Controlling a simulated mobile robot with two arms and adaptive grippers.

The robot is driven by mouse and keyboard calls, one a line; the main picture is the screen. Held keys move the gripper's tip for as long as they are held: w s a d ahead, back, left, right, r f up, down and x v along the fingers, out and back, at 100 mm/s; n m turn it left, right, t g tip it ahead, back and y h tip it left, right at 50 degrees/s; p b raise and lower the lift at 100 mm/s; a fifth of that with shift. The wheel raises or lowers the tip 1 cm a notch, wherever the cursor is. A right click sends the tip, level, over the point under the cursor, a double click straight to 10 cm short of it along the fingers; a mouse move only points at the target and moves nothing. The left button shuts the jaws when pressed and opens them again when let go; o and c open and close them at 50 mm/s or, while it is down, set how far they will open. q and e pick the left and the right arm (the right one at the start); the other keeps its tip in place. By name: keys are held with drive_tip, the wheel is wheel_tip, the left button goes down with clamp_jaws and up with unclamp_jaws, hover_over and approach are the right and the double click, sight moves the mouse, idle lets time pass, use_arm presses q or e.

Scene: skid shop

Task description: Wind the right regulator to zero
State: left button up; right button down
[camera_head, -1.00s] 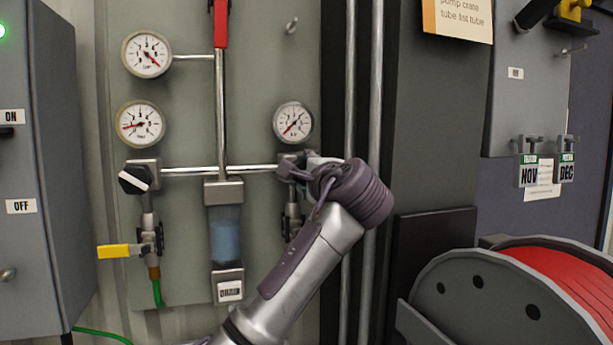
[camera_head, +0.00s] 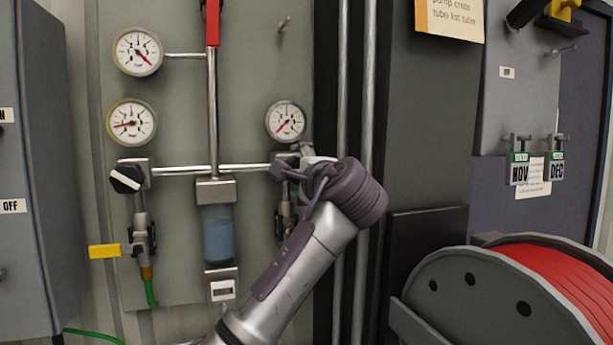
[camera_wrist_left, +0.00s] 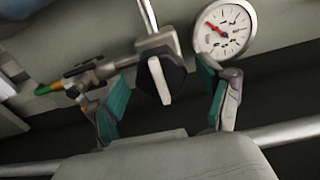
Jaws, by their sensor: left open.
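The right regulator is on the grey panel, below the right gauge (camera_head: 286,121); my arm mostly hides it in the head view. In the left wrist view its black knob (camera_wrist_left: 172,73) with a white bar sits between the teal-padded fingers of my left gripper (camera_wrist_left: 160,88). The fingers are open, with a gap visible on each side of the knob. In the head view my left gripper (camera_head: 302,160) is at the regulator, its fingers partly hidden by my wrist. The right gauge's red needle points lower left in the head view; the gauge also shows in the left wrist view (camera_wrist_left: 224,29).
The left regulator's black knob (camera_head: 127,178) has two gauges above it and a yellow-handled valve (camera_head: 105,251) below. A blue-filled bowl (camera_head: 218,236) hangs mid-panel. Vertical pipes (camera_head: 367,60) run close right of my wrist. A red hose reel (camera_head: 480,290) stands lower right.

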use_arm(q)
drive_tip(key=v, duration=1.1)
drive_tip(key=shift+s, duration=0.25)
drive_tip(key=shift+d, duration=0.1)
